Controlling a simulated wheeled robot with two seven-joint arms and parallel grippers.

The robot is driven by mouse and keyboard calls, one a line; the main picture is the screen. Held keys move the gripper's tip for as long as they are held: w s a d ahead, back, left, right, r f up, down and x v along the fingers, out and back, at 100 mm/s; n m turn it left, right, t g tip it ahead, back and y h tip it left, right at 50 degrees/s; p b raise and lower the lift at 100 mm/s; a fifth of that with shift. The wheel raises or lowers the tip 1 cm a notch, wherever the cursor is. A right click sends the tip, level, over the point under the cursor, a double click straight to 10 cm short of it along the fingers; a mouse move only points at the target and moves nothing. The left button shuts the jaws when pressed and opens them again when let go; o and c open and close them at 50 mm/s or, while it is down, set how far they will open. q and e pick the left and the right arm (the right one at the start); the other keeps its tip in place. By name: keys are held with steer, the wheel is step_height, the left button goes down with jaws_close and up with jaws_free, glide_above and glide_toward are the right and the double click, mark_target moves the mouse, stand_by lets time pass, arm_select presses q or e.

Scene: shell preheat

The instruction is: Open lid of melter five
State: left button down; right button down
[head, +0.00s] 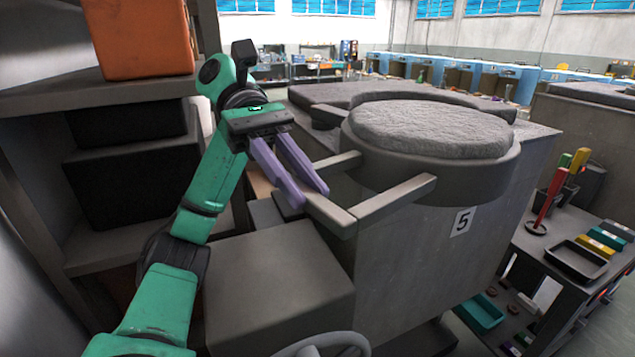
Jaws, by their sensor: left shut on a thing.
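Melter five (410,275) is a large grey block with a "5" label (462,222) on its front. Its round lid (430,130), with a rough grey top, lies flat over the opening, so the inside is hidden. Two grey arms reach from the lid toward me and join in a handle bar (336,216). My left gripper (312,199), with purple fingers, reaches in from the left and is shut on the handle near the bar's left end. The fingertips are one on each side of it. My right gripper is not in view.
Shelves with an orange box (142,38) and dark bins (135,180) stand close on the left. A grey box (275,285) and a handwheel (322,345) are in front of the melter. A tool cart with a black tray (577,260) stands at right.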

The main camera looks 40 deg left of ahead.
arm_select(q)
steer(key=shift+r, duration=0.1)
steer(key=c, duration=0.8)
jaws_free()
steer(key=shift+o, duration=0.2)
steer(key=shift+a, duration=0.1)
step_height(320, 180, up, 20)
steer(key=p, duration=0.9)
